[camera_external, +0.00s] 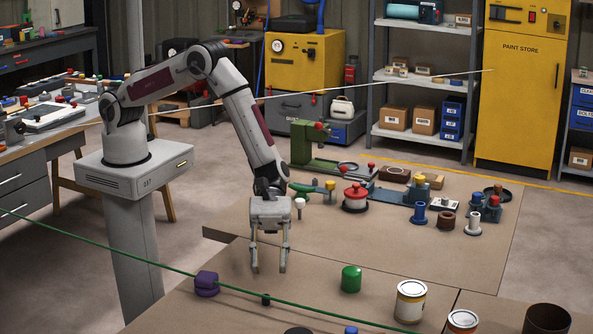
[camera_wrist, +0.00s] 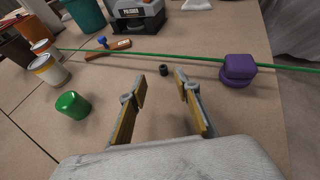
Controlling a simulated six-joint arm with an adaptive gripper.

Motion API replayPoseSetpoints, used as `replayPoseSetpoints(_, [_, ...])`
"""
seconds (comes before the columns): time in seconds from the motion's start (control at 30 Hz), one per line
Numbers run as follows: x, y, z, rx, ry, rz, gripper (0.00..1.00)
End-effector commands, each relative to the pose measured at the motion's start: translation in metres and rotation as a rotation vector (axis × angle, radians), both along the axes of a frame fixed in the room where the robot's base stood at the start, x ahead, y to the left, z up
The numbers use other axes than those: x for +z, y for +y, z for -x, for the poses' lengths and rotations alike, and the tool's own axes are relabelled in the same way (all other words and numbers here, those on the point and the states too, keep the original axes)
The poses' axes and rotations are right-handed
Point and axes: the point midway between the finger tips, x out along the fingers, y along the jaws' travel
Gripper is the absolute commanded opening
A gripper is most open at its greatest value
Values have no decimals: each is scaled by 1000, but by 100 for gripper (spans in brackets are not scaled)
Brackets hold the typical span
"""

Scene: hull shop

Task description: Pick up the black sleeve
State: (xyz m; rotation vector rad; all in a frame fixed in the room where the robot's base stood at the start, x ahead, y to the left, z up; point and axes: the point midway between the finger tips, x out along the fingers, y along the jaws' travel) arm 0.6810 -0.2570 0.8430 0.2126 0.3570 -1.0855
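The black sleeve (camera_external: 266,299) is a small dark cylinder standing on the brown work surface. It also shows in the wrist view (camera_wrist: 163,70), just beyond the gap between my fingertips. My gripper (camera_external: 269,270) points down, open and empty, a little above the surface and apart from the sleeve. In the wrist view my gripper (camera_wrist: 160,84) has its two fingers spread wide with bare surface between them.
A green line (camera_external: 140,252) passes close to the sleeve; its height is unclear. A purple block (camera_external: 207,284) and a green cylinder (camera_external: 351,279) flank the sleeve. Paint cans (camera_external: 411,302) stand to the right.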

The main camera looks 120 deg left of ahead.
Motion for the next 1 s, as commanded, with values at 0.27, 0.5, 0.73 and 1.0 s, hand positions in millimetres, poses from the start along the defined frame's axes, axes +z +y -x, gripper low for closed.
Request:
replayPoseSetpoints(0.27, [-2,-2,2,-13,-7,0,32])
replayPoseSetpoints(0.5, [-4,-6,0,-12,-6,-1,32])
replayPoseSetpoints(0.73, [-12,-20,-7,-12,-6,-2,32])
replayPoseSetpoints(1.0, [-12,-23,-9,-10,-6,-1,32])
